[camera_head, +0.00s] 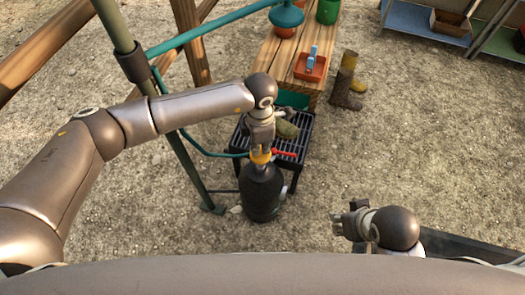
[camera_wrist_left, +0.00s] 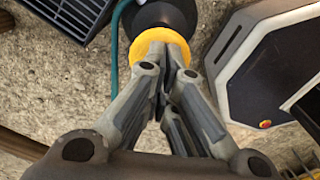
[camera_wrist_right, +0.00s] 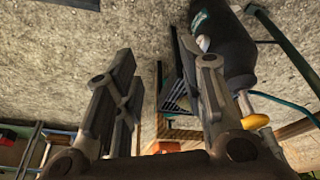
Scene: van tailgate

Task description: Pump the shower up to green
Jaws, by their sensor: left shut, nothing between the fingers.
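The shower's pump vessel (camera_head: 262,195) is a dark upright cylinder on the gravel. Its yellow top (camera_head: 258,157) sits right under my left gripper (camera_head: 260,146). In the left wrist view the shut, empty fingertips (camera_wrist_left: 170,52) lie over the yellow ring-shaped top (camera_wrist_left: 131,50); I cannot tell whether they touch it. A green hose (camera_head: 208,153) leads left from the top. No gauge or green mark can be made out. My right gripper (camera_head: 345,222) is to the right of the vessel, apart from it. In the right wrist view its fingers (camera_wrist_right: 155,70) are spread and empty.
A slatted black stand (camera_head: 298,142) is close behind the vessel. A wooden bench (camera_head: 292,48) with an orange tray (camera_head: 310,67) stands further back, with boots (camera_head: 346,85) beside it. A green post (camera_head: 180,150) rises at left.

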